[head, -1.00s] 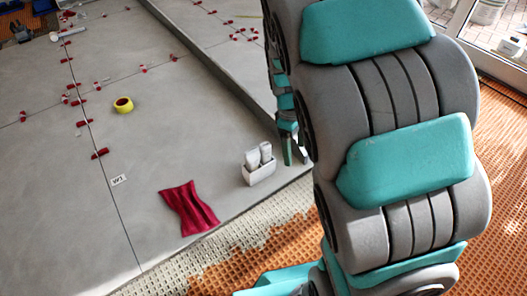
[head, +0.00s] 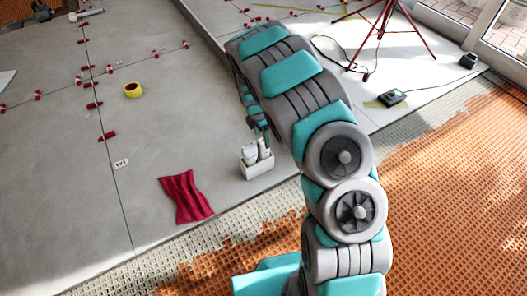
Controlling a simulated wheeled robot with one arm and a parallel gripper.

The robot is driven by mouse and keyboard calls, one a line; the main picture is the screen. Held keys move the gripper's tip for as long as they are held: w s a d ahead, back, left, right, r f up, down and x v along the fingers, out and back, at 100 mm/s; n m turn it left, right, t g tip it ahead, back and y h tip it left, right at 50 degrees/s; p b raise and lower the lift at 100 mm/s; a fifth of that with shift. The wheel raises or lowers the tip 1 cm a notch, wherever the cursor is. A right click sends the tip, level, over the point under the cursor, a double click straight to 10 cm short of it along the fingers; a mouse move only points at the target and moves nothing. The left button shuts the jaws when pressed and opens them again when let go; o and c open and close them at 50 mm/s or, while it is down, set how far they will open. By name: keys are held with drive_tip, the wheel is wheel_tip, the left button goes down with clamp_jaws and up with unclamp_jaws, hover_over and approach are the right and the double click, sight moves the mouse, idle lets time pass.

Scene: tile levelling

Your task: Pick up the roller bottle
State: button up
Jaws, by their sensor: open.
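A white caddy (head: 257,170) stands on the grey tile near the tile edge. White bottles (head: 249,154) stand upright in it; they are too small to tell which is the roller bottle. My gripper (head: 263,138) hangs just above the caddy, pointing down, with its tips at or close to the right-hand bottle. The gap between the fingers is hard to see at this size, and part of the right-hand bottle is hidden behind them. I cannot tell whether they touch.
A red cloth (head: 186,197) lies left of the caddy. A yellow tape roll (head: 133,90), a small label (head: 121,163) and several red levelling clips lie on the tiles. A red tripod (head: 388,30) and a charger (head: 392,98) stand at right. Orange matting (head: 450,200) covers the floor at right.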

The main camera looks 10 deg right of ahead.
sight(264, 148)
drive_tip(key=f, duration=0.5)
drive_tip(key=f+b, duration=0.1)
drive_tip(key=f, duration=0.1)
drive_tip(key=shift+w+d+f, duration=0.2)
drive_tip(key=shift+d+f, duration=0.2)
clamp_jaws()
idle(0.3)
